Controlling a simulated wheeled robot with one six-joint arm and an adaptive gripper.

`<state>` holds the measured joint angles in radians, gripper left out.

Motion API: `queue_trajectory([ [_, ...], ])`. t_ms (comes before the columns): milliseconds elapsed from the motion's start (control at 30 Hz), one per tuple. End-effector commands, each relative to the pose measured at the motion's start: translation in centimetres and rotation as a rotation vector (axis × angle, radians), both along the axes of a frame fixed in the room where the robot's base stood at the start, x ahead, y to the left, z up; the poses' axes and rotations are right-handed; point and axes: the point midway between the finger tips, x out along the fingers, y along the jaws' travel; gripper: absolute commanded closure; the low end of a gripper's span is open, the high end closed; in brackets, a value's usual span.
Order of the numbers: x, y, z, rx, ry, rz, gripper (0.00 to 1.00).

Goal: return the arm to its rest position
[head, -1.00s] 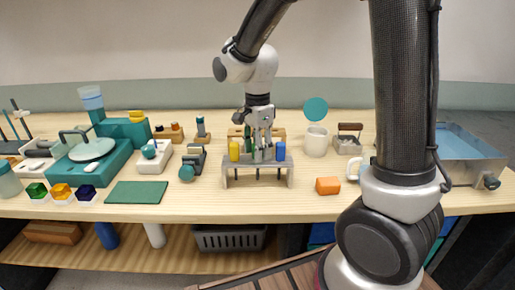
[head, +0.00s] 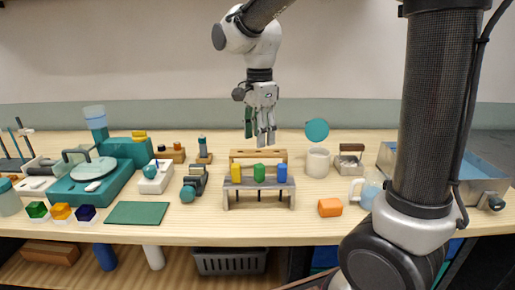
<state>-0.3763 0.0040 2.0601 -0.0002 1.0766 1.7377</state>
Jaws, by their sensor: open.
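My gripper (head: 264,134) hangs in the air above the far side of the workbench, pointing down. It is open and holds nothing. Below it and nearer stands a grey rack (head: 258,200) with three capped rods: a yellow one (head: 236,173), a green one (head: 259,172) and a blue one (head: 282,173). All three stand upright in a row, clear of my fingers. My upper arm crosses the top right of the head view.
A wooden block (head: 243,154) stands behind the rack. A white mug (head: 317,163), an orange block (head: 330,207) and a grey tray (head: 470,185) are to the right. A teal machine (head: 90,185) and a green mat (head: 138,212) are to the left.

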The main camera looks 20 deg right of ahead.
Motion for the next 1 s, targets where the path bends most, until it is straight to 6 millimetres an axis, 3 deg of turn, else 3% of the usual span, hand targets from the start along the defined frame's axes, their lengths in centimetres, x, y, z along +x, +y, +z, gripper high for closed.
queue_trajectory([
  [267,0.0,0.0,0.7,0.0,-0.002,0.099,0.51],
  [433,-0.9,-0.3,-0.7,-0.001,0.012,0.527,0.51],
  [567,-4.2,-2.5,-0.8,-0.002,-0.01,0.956,0.51],
  [733,-10.6,-8.1,0.3,-0.057,-0.116,1.4,0.51],
  [867,-15.0,-11.4,0.7,-0.134,-0.195,1.494,0.51],
  [1000,-18.0,-13.5,1.3,-0.199,-0.263,1.415,0.51],
])
